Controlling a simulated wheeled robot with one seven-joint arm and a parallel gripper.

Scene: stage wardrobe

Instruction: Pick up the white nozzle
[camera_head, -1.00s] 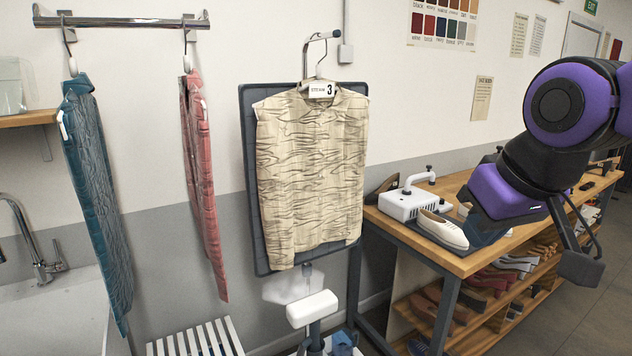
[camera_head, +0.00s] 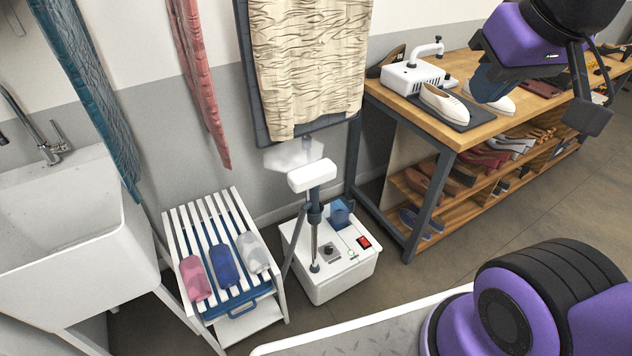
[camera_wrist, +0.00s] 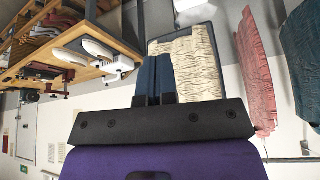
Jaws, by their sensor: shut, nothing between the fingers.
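The white nozzle (camera_head: 312,175) is a rounded white block on top of the steamer's upright pole. It stands in front of the lower edge of the hanging patterned garment (camera_head: 305,65), with a pale puff of steam behind it. My gripper (camera_head: 490,88) is far to the right of the nozzle and higher in the picture, in front of the workbench. In the wrist view its two dark blue fingers (camera_wrist: 154,78) lie together, shut and empty. The wrist view is upside down, with white shapes by the garment's edge at the top; I cannot tell nozzle from steam there.
A white sink (camera_head: 75,225) is at left. The wooden workbench (camera_head: 470,130) with shoes is at right. Open floor (camera_head: 500,215) lies before it.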

